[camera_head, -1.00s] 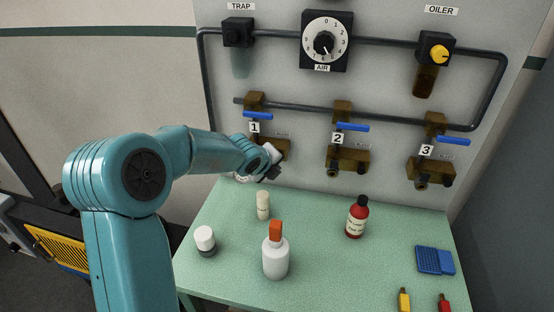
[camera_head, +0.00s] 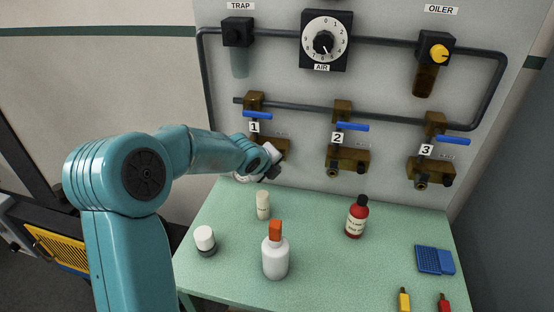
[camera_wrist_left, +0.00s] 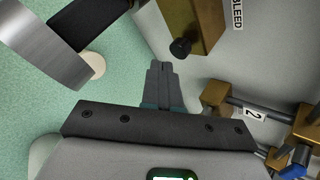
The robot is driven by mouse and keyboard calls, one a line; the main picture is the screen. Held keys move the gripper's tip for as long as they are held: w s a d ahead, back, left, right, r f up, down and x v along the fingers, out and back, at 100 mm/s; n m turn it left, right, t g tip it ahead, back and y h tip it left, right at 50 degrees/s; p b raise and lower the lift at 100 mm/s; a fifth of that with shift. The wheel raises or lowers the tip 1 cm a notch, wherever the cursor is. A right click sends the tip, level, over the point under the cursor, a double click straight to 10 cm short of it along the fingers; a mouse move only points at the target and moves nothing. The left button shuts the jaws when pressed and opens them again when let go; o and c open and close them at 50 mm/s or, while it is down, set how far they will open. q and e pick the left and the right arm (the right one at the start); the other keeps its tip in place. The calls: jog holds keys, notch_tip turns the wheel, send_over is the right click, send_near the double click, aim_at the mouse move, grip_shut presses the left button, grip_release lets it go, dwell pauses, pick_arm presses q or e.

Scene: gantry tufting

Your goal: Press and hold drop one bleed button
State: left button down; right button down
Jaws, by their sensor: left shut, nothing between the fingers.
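Drop one is the brass block under the label 1 (camera_head: 254,127) on the panel, with a blue lever (camera_head: 257,115) above it. My left gripper (camera_head: 277,172) is in front of this block and hides much of it. In the left wrist view the gripper fingers (camera_wrist_left: 159,70) are shut and empty. The round black bleed button (camera_wrist_left: 180,47) sticks out of the brass block (camera_wrist_left: 198,22) beside a BLEED label (camera_wrist_left: 238,14). The fingertips appear just short of the button, with a small gap in the picture. My right gripper is not in view.
Drop two (camera_head: 347,159) and drop three (camera_head: 430,170) are to the right on the panel. On the green table (camera_head: 320,255) stand a white bottle with an orange top (camera_head: 275,257), a red bottle (camera_head: 357,217), a cream bottle (camera_head: 263,206) and a white-capped jar (camera_head: 205,240).

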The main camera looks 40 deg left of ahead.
pick_arm(q)
jog(key=shift+w, duration=0.1)
dwell(0.5)
jog(key=shift+w+a+p, duration=0.25)
jog(key=shift+w+p, duration=0.05)
jog(key=shift+p, duration=0.1)
jog(key=shift+w+a+p, duration=0.2)
jog(key=shift+w+p, duration=0.2)
jog(key=shift+p, duration=0.15)
dwell(0.5)
dwell(0.4)
jog(key=shift+s+d+b, duration=0.45)
jog(key=shift+s+b, duration=0.35)
